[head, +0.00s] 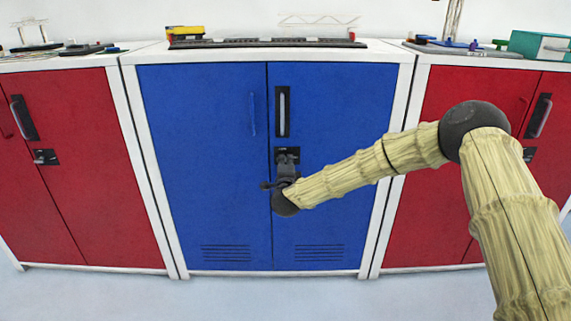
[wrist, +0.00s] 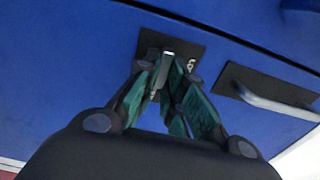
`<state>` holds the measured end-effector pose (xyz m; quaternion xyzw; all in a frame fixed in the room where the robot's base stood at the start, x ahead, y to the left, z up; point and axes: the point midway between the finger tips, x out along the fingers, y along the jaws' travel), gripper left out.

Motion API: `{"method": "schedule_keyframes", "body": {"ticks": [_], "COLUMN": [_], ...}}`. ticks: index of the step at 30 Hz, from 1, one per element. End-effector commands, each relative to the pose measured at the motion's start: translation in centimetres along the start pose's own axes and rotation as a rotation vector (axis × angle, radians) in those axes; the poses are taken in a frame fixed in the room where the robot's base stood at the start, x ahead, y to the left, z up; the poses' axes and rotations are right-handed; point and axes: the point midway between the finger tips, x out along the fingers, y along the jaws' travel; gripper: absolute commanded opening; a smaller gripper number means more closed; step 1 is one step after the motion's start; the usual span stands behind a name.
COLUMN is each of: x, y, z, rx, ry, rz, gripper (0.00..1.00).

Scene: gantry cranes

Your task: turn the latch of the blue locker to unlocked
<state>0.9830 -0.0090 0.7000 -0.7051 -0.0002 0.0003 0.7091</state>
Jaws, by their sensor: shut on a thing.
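The blue locker (head: 205,150) stands in the middle of the head view with both doors closed. Its latch sits on a black plate (head: 294,155) on the right door near the centre seam, below the door handle (head: 282,112). In the wrist view the latch (wrist: 168,56) is a small grey metal lever on the black plate (wrist: 189,47), with partly hidden white lettering beside it. My gripper (wrist: 170,85) is shut on the latch, with its green-padded fingers on either side of the lever. In the head view, my gripper and wrist hide most of the latch.
Red lockers stand on the left (head: 98,130) and right (head: 440,92), close against the blue one. Model pieces, including a yellow block (head: 186,31) and a dark track (head: 270,42), lie on the locker tops. The door handle (wrist: 270,97) is beside the latch.

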Motion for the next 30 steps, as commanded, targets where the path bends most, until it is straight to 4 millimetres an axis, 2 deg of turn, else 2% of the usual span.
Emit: {"method": "schedule_keyframes", "body": {"ticks": [13,14,17,30], "x": [0.29,0.29,0.29,-0.35], "y": [-0.45,-0.44,-0.43,-0.12], "z": [-0.33,-0.34,-0.34,-0.13], "rx": [0.012,0.012,0.012,0.01], "ry": [0.007,0.007,0.007,0.003], "rz": [-0.007,-0.007,-0.007,-0.002], "gripper": [0.0,0.12,0.31,0.32]}}
